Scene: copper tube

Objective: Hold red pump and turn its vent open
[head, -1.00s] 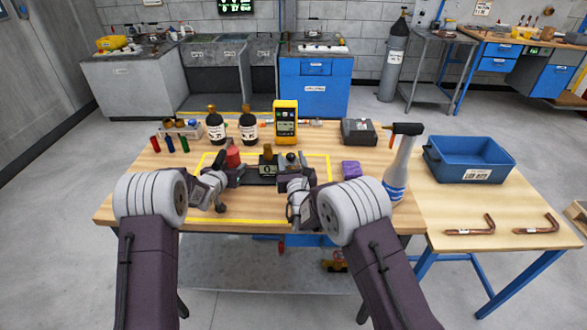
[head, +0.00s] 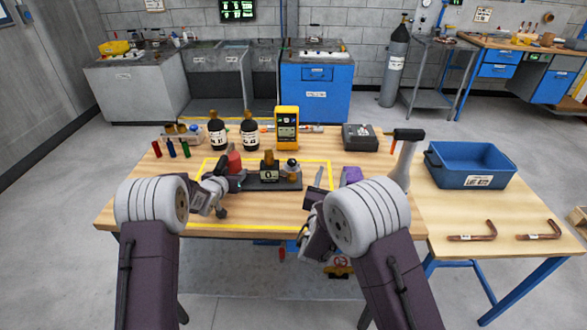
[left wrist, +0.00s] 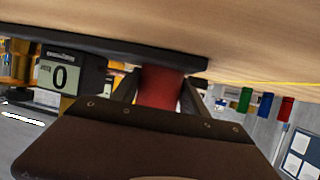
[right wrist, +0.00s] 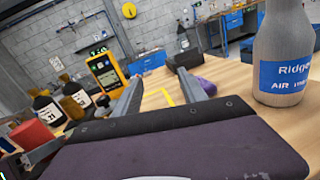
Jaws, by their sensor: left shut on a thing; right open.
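The red pump (head: 234,161) stands upright at the left end of a dark base (head: 262,184) on the table. My left gripper (head: 236,182) is shut on it from the near side; in the left wrist view the red body (left wrist: 160,88) is between the fingers. Beside it on the base is a block with a digital display (left wrist: 60,78) reading 0. A round dark knob with brass below it, seemingly the vent (head: 291,168), is at the base's right end; its setting is too small to tell. My right gripper (head: 325,182) is open and empty, right of the base, apart from it.
A purple block (head: 351,175) and a spray bottle (right wrist: 283,60) are near my right gripper. Dark bottles (head: 249,131), a yellow meter (head: 287,128) and a grey box (head: 360,137) stand behind. A blue bin (head: 472,165) is on the right table.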

